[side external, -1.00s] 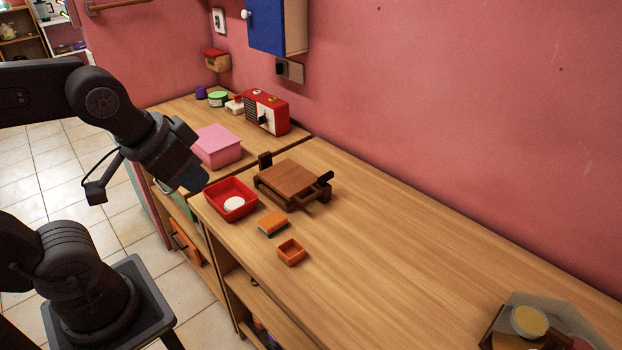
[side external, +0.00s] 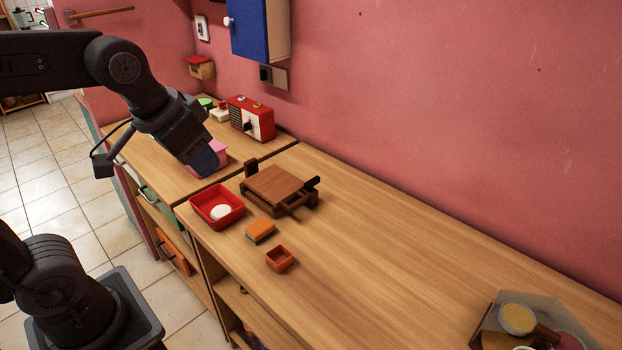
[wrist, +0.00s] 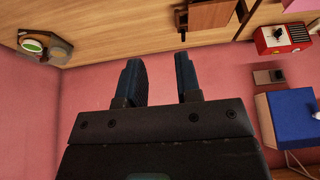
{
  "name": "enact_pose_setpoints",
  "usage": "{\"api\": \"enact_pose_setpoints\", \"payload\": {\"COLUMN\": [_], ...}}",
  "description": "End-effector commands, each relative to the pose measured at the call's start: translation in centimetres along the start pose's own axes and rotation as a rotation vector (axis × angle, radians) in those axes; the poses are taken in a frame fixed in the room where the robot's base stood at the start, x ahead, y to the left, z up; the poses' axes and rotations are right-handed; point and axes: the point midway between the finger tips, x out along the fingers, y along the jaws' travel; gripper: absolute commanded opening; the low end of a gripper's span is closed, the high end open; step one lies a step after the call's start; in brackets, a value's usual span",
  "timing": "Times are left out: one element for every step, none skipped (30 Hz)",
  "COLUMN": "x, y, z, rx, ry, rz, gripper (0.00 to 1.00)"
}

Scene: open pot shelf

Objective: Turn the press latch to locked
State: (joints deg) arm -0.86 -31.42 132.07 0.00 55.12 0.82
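The press is a brown wooden device with a flat square top plate (side external: 273,185), standing on the counter. A dark handle-like piece (side external: 313,183) sticks out at its right side and a dark upright block (side external: 251,168) stands at its back left. I cannot tell which part is the latch or how it is turned. My gripper (side external: 208,163) is raised to the left of the press, in front of the pink box. In the wrist view its two fingers (wrist: 161,75) are apart with nothing between them. Part of the press (wrist: 211,15) shows at the top there.
A red tray (side external: 196,212) holding a white round thing (side external: 221,212) sits in front of the press. An orange-and-green block (side external: 260,231) and a small orange box (side external: 280,259) lie nearby. A pink box and red radio (side external: 250,119) stand behind left. The counter to the right is largely clear.

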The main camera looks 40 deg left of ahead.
Motion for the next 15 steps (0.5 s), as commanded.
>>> {"api": "enact_pose_setpoints", "payload": {"x": [0.3,0.4,0.7,1.0,1.3,1.8,2.3,2.8,3.5,4.2,4.8,5.8,6.6,7.4,8.6], "y": [-0.2,-0.3,-0.5,-0.6,-0.7,-0.9,-1.1,-1.2,-1.5,-1.6,-1.8,-2.1,-2.2,-2.5,-2.8], "z": [-2.1,-3.2,-4.7,-5.8,-6.9,-8.3,-9.4,-10.4,-11.8,-12.7,-13.7,-14.9,-15.8,-16.6,-17.7], "rx": [-0.001,-0.001,0.0,0.0,0.001,0.001,0.001,0.001,0.0,0.0,0.001,0.001,0.001,0.001,0.001], "ry": [-0.029,-0.046,-0.065,-0.081,-0.095,-0.116,-0.13,-0.146,-0.165,-0.181,-0.196,-0.217,-0.23,-0.246,-0.265], "rz": [-0.002,-0.003,-0.004,-0.004,-0.005,-0.006,-0.006,-0.006,-0.007,-0.007,-0.007,-0.006,-0.006,-0.006,-0.005], "gripper": [0.36,0.39,0.4,0.4,0.4,0.4,0.4,0.4,0.4,0.4,0.4,0.4,0.4,0.4,0.4]}}
